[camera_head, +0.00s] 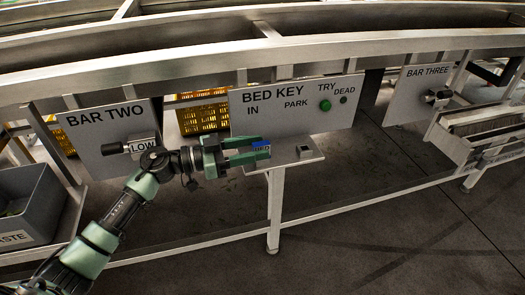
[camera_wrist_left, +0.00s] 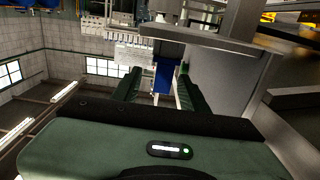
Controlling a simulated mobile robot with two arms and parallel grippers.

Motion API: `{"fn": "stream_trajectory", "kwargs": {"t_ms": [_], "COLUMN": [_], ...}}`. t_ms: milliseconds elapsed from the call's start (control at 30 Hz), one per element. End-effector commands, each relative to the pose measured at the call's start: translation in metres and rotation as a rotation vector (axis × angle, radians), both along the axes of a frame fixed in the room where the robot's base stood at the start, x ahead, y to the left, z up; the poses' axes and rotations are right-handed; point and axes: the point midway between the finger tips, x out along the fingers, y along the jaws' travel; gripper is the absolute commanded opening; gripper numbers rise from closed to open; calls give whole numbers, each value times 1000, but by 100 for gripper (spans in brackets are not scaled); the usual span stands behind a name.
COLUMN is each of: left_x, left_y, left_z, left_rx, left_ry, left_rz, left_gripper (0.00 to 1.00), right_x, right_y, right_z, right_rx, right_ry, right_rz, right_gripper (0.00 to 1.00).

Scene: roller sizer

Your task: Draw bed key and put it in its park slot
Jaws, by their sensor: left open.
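The bed key (camera_head: 262,146), with a blue top and a "BED" label, stands at the IN side of the small shelf under the BED KEY panel. My left gripper (camera_head: 256,151) reaches in from the left, open, with its fingers on either side of the key. In the left wrist view the blue key (camera_wrist_left: 166,74) shows between the two open fingers (camera_wrist_left: 159,80); I cannot tell whether they touch it. The park slot (camera_head: 305,151), a small dark block, sits to the right on the same shelf, below the word PARK. My right gripper is not in view.
The BED KEY panel (camera_head: 290,118) stands behind the shelf (camera_head: 290,163), with a green TRY button (camera_head: 325,105) and a small DEAD lamp (camera_head: 344,99). The BAR TWO panel (camera_head: 90,120) and its handle are left, near my arm. The BAR THREE panel (camera_head: 415,95) is right.

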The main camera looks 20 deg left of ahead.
Motion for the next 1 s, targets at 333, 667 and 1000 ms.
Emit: {"fn": "stream_trajectory", "kwargs": {"t_ms": [333, 667, 1000], "left_x": [26, 27, 27], "left_y": [-37, -39, -39], "left_z": [-5, -5, -5], "left_rx": [-4, -1, -3], "left_ry": [0, 0, 1], "left_rz": [1, 2, 2], "left_gripper": [44, 27, 0], "right_x": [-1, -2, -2], "right_y": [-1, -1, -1], "right_z": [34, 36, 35], "right_rx": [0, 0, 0], "right_ry": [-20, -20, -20], "right_rz": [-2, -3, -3], "right_gripper": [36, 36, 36]}}
